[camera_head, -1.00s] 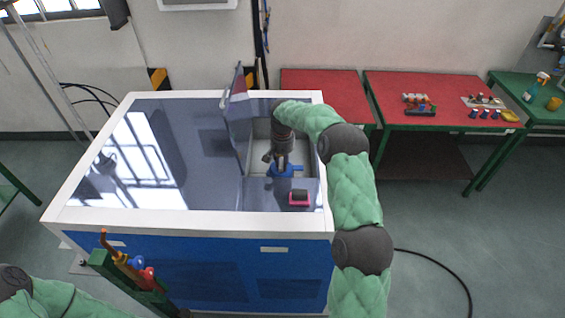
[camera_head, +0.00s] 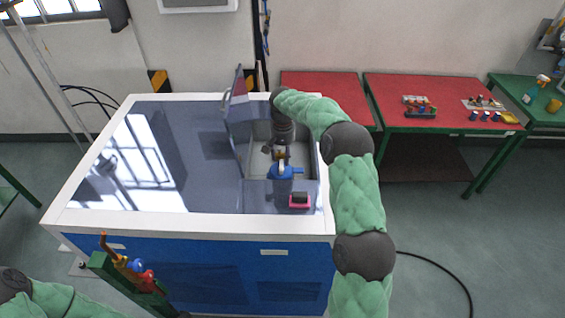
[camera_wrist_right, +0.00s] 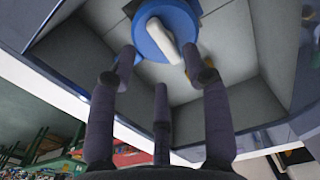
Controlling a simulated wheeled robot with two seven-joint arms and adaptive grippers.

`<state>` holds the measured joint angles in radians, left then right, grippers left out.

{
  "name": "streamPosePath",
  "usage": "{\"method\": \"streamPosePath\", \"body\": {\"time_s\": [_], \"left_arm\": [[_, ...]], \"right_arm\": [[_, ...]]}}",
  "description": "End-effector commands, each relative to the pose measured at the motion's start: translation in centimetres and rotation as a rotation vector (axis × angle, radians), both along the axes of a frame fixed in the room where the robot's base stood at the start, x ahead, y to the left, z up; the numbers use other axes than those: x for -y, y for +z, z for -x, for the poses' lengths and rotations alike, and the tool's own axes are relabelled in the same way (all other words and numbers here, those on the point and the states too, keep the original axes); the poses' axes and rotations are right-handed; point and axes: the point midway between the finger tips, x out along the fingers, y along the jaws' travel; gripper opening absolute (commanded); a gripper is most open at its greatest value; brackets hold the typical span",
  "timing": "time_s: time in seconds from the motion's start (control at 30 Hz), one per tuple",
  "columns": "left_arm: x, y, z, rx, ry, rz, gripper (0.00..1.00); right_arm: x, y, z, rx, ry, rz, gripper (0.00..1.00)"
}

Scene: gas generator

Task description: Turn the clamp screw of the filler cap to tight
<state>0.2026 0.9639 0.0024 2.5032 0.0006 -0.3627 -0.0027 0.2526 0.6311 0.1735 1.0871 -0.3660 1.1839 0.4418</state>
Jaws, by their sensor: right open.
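The filler cap is a round blue part (camera_head: 281,172) in the open recess of the generator, with a blue arm pointing right. In the right wrist view the blue cap (camera_wrist_right: 170,12) is at the top edge, with a pale bar (camera_wrist_right: 163,42) across its face, apparently the clamp screw's handle. My right gripper (camera_head: 281,154) is above and just behind the cap in the head view. In the wrist view its dark fingers (camera_wrist_right: 158,68) are spread, empty, with the cap beyond and between the tips. Contact cannot be told. My left gripper is out of view.
The generator (camera_head: 165,219) has a white rim and blue front. Its raised lid (camera_head: 235,120) stands left of the recess. A pink-and-black part (camera_head: 300,201) lies in front. A green rack with tools (camera_head: 128,283) stands at front left. Red tables (camera_head: 400,85) are behind right.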

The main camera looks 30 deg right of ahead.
Motion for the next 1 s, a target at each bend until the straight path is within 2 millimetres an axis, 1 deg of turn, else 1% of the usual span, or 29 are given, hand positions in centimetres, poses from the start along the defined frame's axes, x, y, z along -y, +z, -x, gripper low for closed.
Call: {"method": "streamPosePath", "body": {"time_s": [0.03, 0.2, 0.3, 0.4, 0.57, 1.0], "left_arm": [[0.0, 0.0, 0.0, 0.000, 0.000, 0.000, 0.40], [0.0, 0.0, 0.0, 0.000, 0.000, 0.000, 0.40], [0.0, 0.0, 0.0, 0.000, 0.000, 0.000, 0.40], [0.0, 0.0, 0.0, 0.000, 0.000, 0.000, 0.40], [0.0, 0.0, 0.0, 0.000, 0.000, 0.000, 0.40], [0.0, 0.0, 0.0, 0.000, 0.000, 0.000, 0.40]], "right_arm": [[0.0, 1.2, -0.1, 0.004, 0.000, 0.000, 0.49], [0.0, 4.2, -0.1, 0.003, 0.001, 0.001, 0.49], [0.0, 5.5, -0.1, 0.003, 0.000, 0.001, 0.49], [0.0, 6.3, -0.1, 0.002, 0.001, 0.001, 0.49], [0.0, 6.9, 0.0, 0.000, 0.001, 0.000, 0.49], [0.0, 6.9, 0.0, 0.000, 0.000, 0.000, 0.49]]}}
